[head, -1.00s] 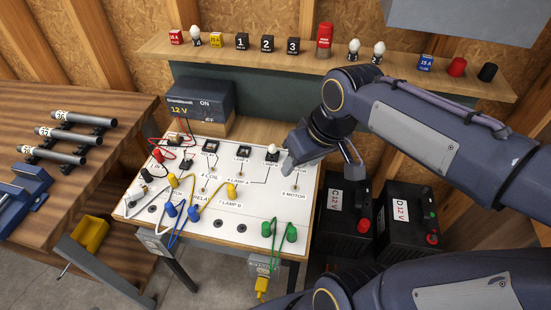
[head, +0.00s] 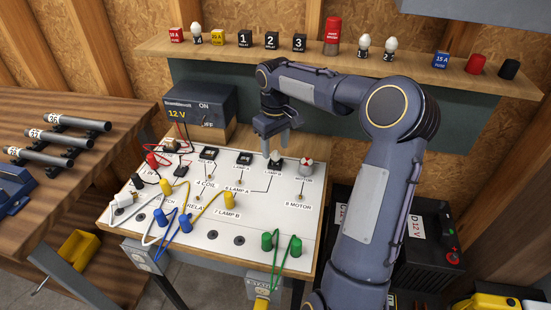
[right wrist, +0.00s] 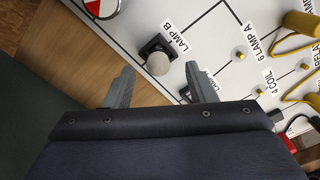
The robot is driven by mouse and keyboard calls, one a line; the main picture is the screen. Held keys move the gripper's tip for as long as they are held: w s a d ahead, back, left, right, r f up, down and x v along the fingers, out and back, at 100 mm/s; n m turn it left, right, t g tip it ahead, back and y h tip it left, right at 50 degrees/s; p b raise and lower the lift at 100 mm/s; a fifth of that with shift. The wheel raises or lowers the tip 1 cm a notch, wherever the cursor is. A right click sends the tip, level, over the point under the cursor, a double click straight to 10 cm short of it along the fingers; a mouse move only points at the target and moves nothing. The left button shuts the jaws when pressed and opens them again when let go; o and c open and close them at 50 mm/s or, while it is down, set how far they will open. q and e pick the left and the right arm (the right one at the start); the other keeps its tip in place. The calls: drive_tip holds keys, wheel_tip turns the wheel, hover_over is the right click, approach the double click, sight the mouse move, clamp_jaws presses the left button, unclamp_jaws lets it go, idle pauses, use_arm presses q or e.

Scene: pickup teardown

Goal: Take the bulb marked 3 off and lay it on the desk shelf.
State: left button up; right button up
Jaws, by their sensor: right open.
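A pale round bulb (head: 275,156) stands in the black LAMP B socket on the white test board (head: 212,222). It also shows in the right wrist view (right wrist: 157,64); no number can be read on it. My right gripper (head: 274,138) is open above and slightly behind this bulb. In the right wrist view its fingertips (right wrist: 160,76) are apart, one toward each side of the bulb, and hold nothing. The desk shelf (head: 408,68) runs along the back wall above the board. My left gripper is not in view.
The shelf holds bulbs marked 4 (head: 197,34), 1 (head: 364,46) and 2 (head: 389,49), relays, fuses and caps. A 12 V supply box (head: 199,112) stands behind the board. Plugs and cables cover its front and left. A red-and-white motor disc (head: 306,167) sits right of LAMP B.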

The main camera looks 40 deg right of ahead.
sight(276, 151)
wheel_tip(276, 151, down, 3)
drive_tip(key=shift+d+f, duration=0.15)
drive_tip(key=shift+f, duration=0.05)
drive_tip(key=shift+c, duration=0.2)
drive_tip(key=c, duration=1)
drive_tip(key=shift+r, duration=0.15)
drive_tip(key=shift+w+r, duration=0.1)
drive_tip(key=shift+r, duration=0.2)
wheel_tip(276, 151, up, 2)
drive_tip(key=shift+r, duration=0.1)
drive_tip(key=s+a+r, duration=0.1)
drive_tip(key=a+r, duration=0.2)
drive_tip(key=a, duration=0.1)
drive_tip(key=s+a+r, duration=0.2)
drive_tip(key=a+r, duration=0.1)
drive_tip(key=a, duration=0.2)
drive_tip(key=s+a+r, duration=0.1)
drive_tip(key=a+r, duration=0.3)
drive_tip(key=shift+s+a+b, duration=0.2)
drive_tip(key=shift+s+b, duration=0.2)
